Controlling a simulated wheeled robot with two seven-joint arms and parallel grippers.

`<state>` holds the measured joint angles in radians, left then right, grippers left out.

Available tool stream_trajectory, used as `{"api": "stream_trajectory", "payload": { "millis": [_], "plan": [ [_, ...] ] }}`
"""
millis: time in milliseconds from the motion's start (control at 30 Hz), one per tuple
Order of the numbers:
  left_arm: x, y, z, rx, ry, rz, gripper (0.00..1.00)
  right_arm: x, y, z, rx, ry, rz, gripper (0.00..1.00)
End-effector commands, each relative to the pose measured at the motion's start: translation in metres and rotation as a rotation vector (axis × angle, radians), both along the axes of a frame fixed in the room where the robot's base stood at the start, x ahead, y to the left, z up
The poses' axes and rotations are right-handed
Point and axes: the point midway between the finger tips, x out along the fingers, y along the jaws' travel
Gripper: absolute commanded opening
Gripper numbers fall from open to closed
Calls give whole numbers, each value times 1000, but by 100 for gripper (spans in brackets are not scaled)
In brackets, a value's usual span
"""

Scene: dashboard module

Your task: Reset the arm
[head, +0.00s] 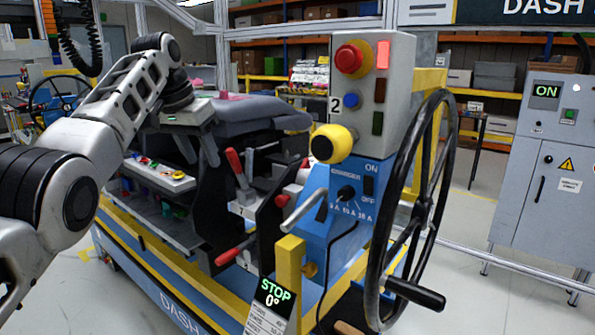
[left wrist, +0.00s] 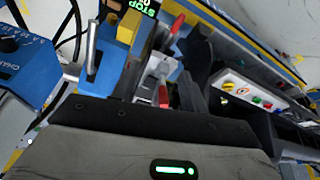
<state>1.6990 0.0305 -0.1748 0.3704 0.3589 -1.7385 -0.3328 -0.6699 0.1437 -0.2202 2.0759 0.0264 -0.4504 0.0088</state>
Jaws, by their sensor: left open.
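My left arm comes in from the left of the head view, raised and bent at the elbow. My left gripper (head: 198,152) points down with its fingers apart, in front of the grey seat as seen from the head. I see nothing between the fingers. A green light shows on the gripper body, and a green light (left wrist: 175,170) also shows at the bottom of the left wrist view. My right gripper is in neither view.
The blue and yellow dashboard module has a black handwheel (head: 415,205), a control box (head: 372,85), a blue charger panel (head: 345,190), red-handled levers (head: 236,165) and a small button panel (head: 160,177). The button panel also shows in the left wrist view (left wrist: 250,92). A grey cabinet (head: 545,170) stands right.

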Motion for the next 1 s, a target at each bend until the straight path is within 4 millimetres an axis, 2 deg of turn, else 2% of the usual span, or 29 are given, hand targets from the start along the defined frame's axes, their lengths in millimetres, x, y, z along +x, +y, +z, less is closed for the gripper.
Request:
{"api": "stream_trajectory", "payload": {
  "millis": [100,167,267,367,400,467,500,567,600,700,800,867,900,1000],
  "plan": [
    [12,2,-39,9,-22,21,44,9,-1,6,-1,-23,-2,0],
    [17,3,-62,12,-34,31,44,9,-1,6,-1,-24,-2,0],
    [24,4,-107,19,-61,51,44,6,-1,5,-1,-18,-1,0],
    [26,4,-165,25,-96,75,44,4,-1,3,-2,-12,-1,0],
    [24,5,-193,29,-114,84,44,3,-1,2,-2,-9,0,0],
    [17,5,-234,31,-144,98,44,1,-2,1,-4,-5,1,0],
    [10,4,-260,32,-164,106,44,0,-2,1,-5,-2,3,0],
    [-4,3,-297,30,-193,116,44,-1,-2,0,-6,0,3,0],
    [-16,2,-320,28,-212,121,44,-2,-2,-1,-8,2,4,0],
    [-52,-2,-371,18,-262,132,44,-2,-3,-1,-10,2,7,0],
    [-97,-8,-411,0,-310,141,44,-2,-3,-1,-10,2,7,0],
    [-127,-12,-430,-14,-338,144,44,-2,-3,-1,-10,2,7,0],
    [-148,-15,-440,-27,-357,148,44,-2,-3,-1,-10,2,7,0],
    [-203,-22,-455,-62,-403,156,44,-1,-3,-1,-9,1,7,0]
  ]
}}
